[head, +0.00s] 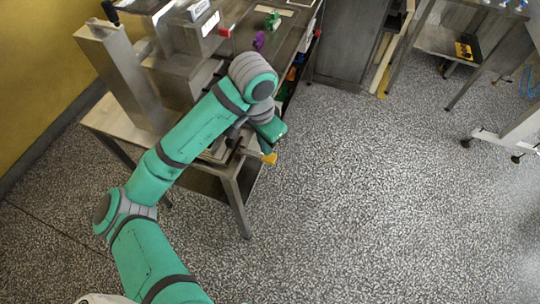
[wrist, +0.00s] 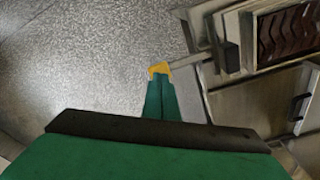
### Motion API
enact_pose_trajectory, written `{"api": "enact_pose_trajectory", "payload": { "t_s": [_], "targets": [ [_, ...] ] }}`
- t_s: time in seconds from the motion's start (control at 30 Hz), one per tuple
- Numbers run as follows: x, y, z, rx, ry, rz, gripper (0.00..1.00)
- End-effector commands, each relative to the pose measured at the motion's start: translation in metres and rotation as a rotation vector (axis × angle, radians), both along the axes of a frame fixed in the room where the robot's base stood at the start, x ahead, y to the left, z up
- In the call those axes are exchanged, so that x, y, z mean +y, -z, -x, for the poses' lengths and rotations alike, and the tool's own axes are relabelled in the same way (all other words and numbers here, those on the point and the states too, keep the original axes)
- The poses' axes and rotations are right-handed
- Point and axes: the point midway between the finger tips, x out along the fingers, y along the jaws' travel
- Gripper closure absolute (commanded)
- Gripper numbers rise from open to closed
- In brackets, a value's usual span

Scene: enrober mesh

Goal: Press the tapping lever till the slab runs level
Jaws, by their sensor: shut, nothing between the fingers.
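My gripper (wrist: 160,78) is shut and empty, its green fingers together. Its tips are at the yellow end pad of the tapping lever (wrist: 158,69) in the wrist view; whether they touch or only overlap it, I cannot tell. The lever is a pale bar sticking out from the machine's side. Its yellow pad (head: 269,157) shows below my green hand in the head view. The dark brown slab (wrist: 288,30), with a ridged, wavy surface, lies in a pale frame at the wrist view's upper right. My arm hides much of that area in the head view.
The steel machine (head: 125,75) stands on a metal table (head: 235,195) at the left wall. A purple object (head: 259,40) and a green object (head: 272,19) are on the worktop behind. A dark block (wrist: 228,57) sits near the lever.

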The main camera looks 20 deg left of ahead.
Motion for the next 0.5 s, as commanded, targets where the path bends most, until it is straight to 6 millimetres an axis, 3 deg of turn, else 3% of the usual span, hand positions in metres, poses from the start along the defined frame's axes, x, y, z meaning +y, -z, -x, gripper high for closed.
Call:
{"api": "enact_pose_trajectory", "payload": {
  "t_s": [0.2, 0.5],
  "targets": [
    [-0.001, 0.021, -0.002, 0.001, -0.001, 0.001, 1.0],
    [-0.001, 0.03, -0.003, 0.0, -0.001, -0.001, 1.0]
  ]
}}
